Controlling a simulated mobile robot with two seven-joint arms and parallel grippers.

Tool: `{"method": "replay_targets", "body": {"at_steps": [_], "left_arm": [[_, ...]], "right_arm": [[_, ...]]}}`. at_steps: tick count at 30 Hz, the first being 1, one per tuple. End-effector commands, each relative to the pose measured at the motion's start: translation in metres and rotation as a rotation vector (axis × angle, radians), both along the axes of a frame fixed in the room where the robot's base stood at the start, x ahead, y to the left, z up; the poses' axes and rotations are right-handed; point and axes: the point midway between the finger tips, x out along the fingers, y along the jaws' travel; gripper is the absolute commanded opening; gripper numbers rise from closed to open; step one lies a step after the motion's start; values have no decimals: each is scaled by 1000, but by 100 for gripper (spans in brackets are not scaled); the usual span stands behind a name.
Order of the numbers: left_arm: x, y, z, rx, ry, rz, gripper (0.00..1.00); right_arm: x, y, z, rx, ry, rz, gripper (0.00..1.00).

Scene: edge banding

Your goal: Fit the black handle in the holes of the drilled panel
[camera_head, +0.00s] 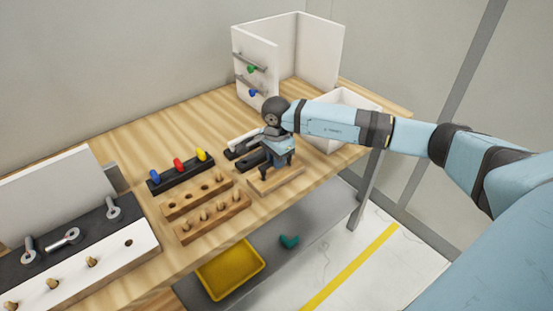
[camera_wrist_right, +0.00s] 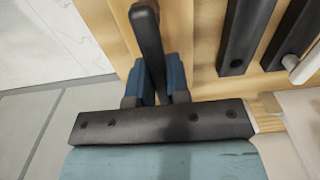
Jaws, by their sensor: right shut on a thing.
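My right gripper (camera_head: 279,158) is low over the near right part of the bench, above a light wooden board (camera_head: 272,184). In the right wrist view, its two blue fingers (camera_wrist_right: 162,82) are shut on a long black handle (camera_wrist_right: 148,38). The handle's far end sticks out past the fingers; the rest is hidden between them. I cannot tell whether the handle touches the board. No holes show in this board, as the gripper covers part of it, so I cannot tell if it is the drilled panel. My left gripper is not in view.
Two dark bars (camera_wrist_right: 245,35) lie close beside the gripper. A black rack with coloured pegs (camera_head: 180,172) and wooden blocks with holes and dowels (camera_head: 212,216) stand left. A white box (camera_head: 350,98) is behind right. The bench's front edge is close.

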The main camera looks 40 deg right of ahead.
Motion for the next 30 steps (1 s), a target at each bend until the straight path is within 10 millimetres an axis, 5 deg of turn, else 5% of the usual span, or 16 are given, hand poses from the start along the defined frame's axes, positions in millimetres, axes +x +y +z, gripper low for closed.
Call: {"method": "replay_targets", "body": {"at_steps": [30], "left_arm": [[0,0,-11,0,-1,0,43]], "right_arm": [[0,0,-13,0,0,0,0]]}}
